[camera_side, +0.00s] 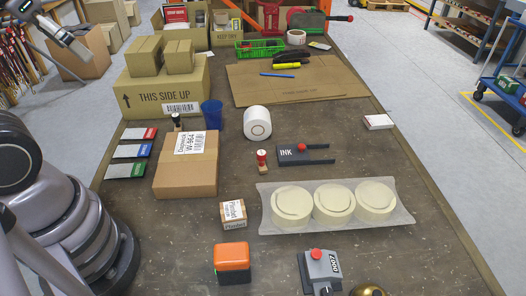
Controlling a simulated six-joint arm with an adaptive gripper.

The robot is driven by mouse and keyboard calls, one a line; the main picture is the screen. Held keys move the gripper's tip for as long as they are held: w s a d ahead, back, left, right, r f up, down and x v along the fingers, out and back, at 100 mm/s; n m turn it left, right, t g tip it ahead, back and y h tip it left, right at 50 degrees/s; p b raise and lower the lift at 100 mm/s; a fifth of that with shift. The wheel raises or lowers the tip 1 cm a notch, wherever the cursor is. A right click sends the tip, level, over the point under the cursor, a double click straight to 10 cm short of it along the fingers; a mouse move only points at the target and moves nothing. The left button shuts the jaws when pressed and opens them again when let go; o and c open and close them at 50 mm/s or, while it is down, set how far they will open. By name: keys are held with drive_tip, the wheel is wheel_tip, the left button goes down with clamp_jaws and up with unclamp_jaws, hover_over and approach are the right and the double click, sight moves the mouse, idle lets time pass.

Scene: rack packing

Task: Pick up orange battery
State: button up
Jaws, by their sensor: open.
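The orange battery (232,257), a block with an orange top and a dark lower part, stands on the table near the front, left of centre. My gripper (78,46) shows at the top left corner, far from the battery and apart from it. It is open, and I see nothing held in it. Its fingertips are small and hard to make out.
A small carton (233,215) stands just behind the battery. A grey tool with a red knob (320,271) lies to its right. A larger cardboard box (187,165) and a tray of three cream discs (266,205) are farther back. Bare table surrounds the battery.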

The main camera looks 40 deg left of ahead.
drive_tip(key=shift+w, duration=0.1)
drive_tip(key=w+d+f+n+g+h, duration=0.2)
drive_tip(key=w+d+f+g+h, duration=0.15)
drive_tip(key=w+f+g, duration=0.3)
drive_tip(key=w+d+f+n+g+h, duration=0.1)
drive_tip(key=w+d+f+g+h, duration=0.1)
drive_tip(key=w+d+f+g, duration=0.4)
drive_tip(key=n+g+h, duration=0.6)
drive_tip(key=h, duration=0.1)
approach(231, 242)
drive_tip(key=shift+w+a+f+t, duration=0.25)
drive_tip(key=shift+w+a, duration=0.35)
drive_tip(key=shift+a, duration=0.15)
drive_tip(key=shift+s+d+f+h, duration=0.15)
drive_tip(key=shift+s+d+h, duration=0.05)
drive_tip(key=shift+h, duration=0.05)
drive_tip(key=x, duration=0.8)
drive_tip(key=shift+s+d, duration=0.1)
drive_tip(key=shift+s, duration=0.1)
drive_tip(key=x, duration=0.5)
drive_tip(key=shift+r, duration=0.25)
